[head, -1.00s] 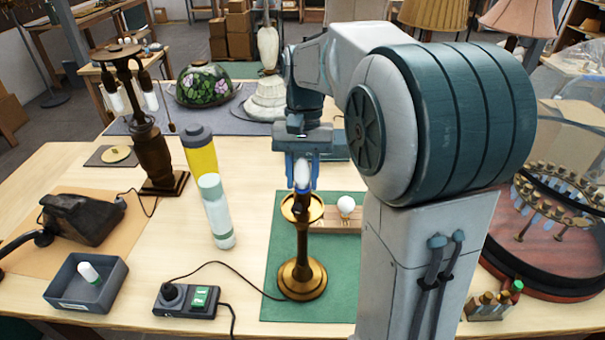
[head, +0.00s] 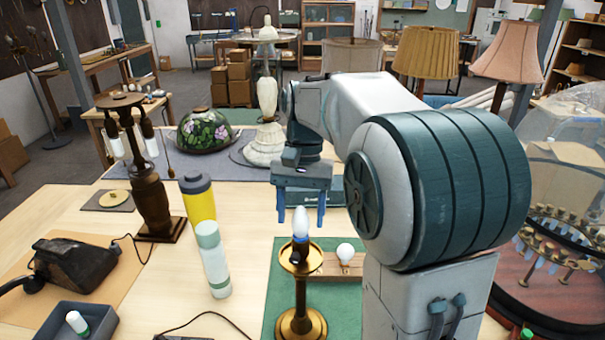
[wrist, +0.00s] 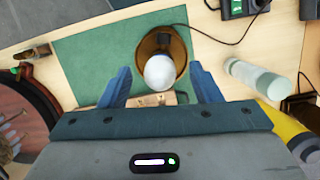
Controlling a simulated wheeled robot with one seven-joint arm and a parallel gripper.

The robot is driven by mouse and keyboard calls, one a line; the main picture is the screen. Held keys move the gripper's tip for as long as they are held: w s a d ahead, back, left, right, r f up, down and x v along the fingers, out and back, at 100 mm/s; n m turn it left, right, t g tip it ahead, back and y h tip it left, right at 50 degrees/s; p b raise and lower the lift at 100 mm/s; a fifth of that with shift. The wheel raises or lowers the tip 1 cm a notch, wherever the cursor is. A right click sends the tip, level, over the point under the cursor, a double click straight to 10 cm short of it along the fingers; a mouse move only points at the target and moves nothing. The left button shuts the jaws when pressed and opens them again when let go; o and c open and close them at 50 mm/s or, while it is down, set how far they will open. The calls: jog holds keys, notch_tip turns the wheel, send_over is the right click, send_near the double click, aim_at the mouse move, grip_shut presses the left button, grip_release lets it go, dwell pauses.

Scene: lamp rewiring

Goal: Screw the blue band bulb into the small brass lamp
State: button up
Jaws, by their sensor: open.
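The small brass lamp (head: 301,322) stands upright on the green mat (head: 268,322). A white bulb with a blue band at its base (head: 301,222) stands upright in the top of the lamp, above the brass cup. Whether it is fully seated cannot be seen. My gripper (head: 301,212) is open and empty above the lamp, its blue fingers apart on either side of the bulb's line. In the wrist view the bulb (wrist: 159,71) shows between the open fingers, over the brass cup (wrist: 150,44), touching neither finger.
A round white bulb (head: 345,252) sits on a wooden block (head: 350,268) beside the lamp. A green-banded bulb (head: 77,323) lies in a grey tray (head: 105,318). A pale bottle (head: 214,265) and yellow bottle (head: 203,208) stand left. A glass dome (head: 575,170) is at right.

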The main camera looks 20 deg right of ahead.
jog(key=v, duration=1.1)
jog(key=s+f+n+t+b, duration=0.2)
jog(key=s+f+t+b, duration=0.1)
jog(key=s+f, duration=0.5)
jog(key=s+a+f+n+t+h+b, duration=0.1)
jog(key=s+f+n+t+b, duration=0.2)
jog(key=s+f, duration=0.6)
notch_tip(320, 180, down, 5)
jog(key=shift+s+a+f+t, duration=0.15)
jog(key=shift+s+t, duration=0.1)
jog(key=shift+t, duration=0.05)
dwell(0.4)
